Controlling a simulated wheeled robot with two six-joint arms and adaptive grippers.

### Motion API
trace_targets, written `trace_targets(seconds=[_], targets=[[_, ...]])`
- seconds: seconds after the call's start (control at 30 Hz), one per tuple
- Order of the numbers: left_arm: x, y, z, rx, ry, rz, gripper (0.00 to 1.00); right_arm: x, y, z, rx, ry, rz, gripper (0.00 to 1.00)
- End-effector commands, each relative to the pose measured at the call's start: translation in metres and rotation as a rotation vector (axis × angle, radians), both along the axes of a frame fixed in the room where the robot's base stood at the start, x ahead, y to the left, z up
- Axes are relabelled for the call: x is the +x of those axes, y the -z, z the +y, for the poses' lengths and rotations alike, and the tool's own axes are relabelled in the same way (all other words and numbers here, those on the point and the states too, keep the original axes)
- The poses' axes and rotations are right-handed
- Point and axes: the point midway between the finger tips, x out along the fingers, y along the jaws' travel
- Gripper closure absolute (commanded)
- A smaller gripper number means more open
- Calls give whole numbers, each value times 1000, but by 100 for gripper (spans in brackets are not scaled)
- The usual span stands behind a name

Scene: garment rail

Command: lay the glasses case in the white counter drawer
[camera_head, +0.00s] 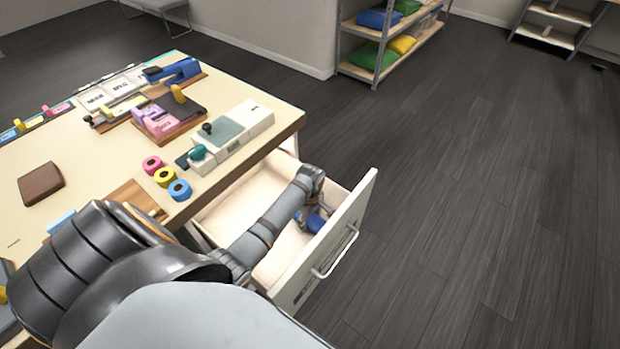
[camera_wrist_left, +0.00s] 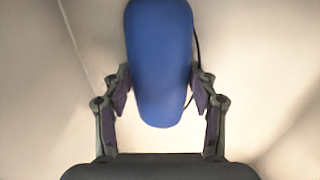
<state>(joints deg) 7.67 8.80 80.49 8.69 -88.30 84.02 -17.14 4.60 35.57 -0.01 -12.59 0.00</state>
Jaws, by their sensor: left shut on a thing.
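The white counter drawer (camera_head: 338,243) is pulled open from the counter, and its inside shows pale and bare around my arm. My left gripper (camera_head: 312,213) reaches down inside the drawer near its front panel. The blue glasses case (camera_head: 316,222) is there at the gripper, partly hidden by it. In the left wrist view the case (camera_wrist_left: 160,62) is a long rounded blue shape between the two fingers of the left gripper (camera_wrist_left: 160,98), which are shut on it. Pale drawer surfaces lie behind it. I cannot tell whether the case touches the drawer floor. My right gripper is not in view.
The counter top (camera_head: 95,160) carries a brown wallet-like item (camera_head: 41,183), several coloured tape rolls (camera_head: 165,177) and a white card-terminal-like device (camera_head: 232,132). The drawer handle (camera_head: 336,253) sticks out at the front. A shelf (camera_head: 385,40) stands far back. Dark floor on the right is clear.

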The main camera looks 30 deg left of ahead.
Motion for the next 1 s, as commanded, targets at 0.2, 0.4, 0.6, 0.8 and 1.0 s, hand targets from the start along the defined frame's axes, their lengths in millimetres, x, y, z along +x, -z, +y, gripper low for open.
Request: trace_targets(seconds=[0.2, 0.4, 0.6, 0.8, 1.0], targets=[[0, 2, 0, 0, 0, 0, 22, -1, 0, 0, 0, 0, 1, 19], [0, 2, 0, 0, 0, 1, 19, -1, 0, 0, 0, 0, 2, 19], [0, -3, 0, 1, 0, -1, 19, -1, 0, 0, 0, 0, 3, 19], [1, -45, 0, 2, 0, -4, 19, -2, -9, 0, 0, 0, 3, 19], [1, -92, 0, 2, 1, -3, 19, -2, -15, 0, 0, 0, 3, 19]])
